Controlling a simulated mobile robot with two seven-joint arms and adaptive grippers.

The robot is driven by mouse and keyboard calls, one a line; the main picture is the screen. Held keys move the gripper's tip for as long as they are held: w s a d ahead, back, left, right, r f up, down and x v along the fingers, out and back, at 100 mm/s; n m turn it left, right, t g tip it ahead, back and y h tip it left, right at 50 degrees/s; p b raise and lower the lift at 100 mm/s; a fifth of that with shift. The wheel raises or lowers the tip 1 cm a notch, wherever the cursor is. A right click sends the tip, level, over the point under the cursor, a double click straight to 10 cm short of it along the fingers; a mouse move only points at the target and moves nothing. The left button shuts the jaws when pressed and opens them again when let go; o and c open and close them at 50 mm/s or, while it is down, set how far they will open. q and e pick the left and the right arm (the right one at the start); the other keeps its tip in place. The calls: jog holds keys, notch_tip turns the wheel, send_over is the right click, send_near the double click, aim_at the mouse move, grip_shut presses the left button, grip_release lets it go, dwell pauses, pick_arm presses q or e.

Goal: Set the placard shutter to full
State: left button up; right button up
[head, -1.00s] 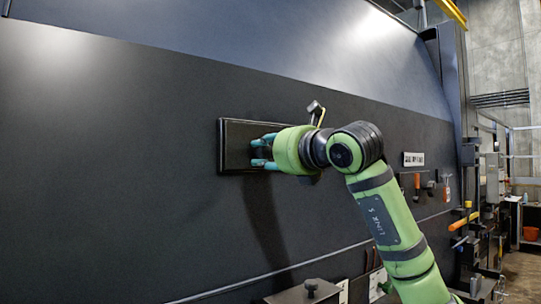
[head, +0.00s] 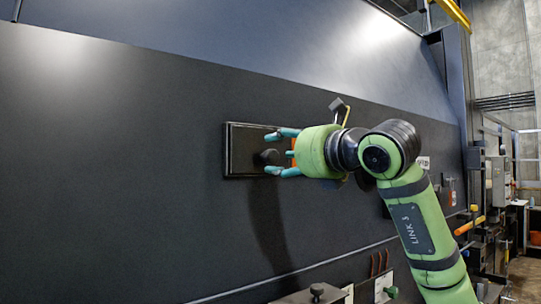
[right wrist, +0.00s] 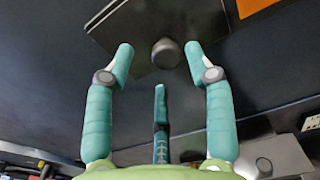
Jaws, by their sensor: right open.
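The placard shutter (head: 243,149) is a dark rectangular plate in a raised frame on the black wall, with a round dark knob (head: 268,157). An orange patch (head: 291,150) shows at its right, partly hidden by my right gripper. My right gripper (head: 283,152) is open and empty just right of the knob. In the right wrist view the knob (right wrist: 166,53) lies between the open fingertips (right wrist: 160,52), seemingly apart from them. The plate (right wrist: 135,28) is behind it, and an orange panel (right wrist: 256,6) shows at upper right. My left gripper is not in view.
A small dark block on a yellow stem (head: 338,107) stands out above my right wrist. A ledge with a knobbed box (head: 316,294) runs along the bottom. Handles and grey boxes (head: 499,180) are at the right. The wall left of the plate is clear.

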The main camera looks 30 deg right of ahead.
jog(key=s, duration=0.7)
jog(key=shift+s+d, duration=0.2)
jog(key=shift+s, duration=0.2)
jog(key=shift+r, duration=0.1)
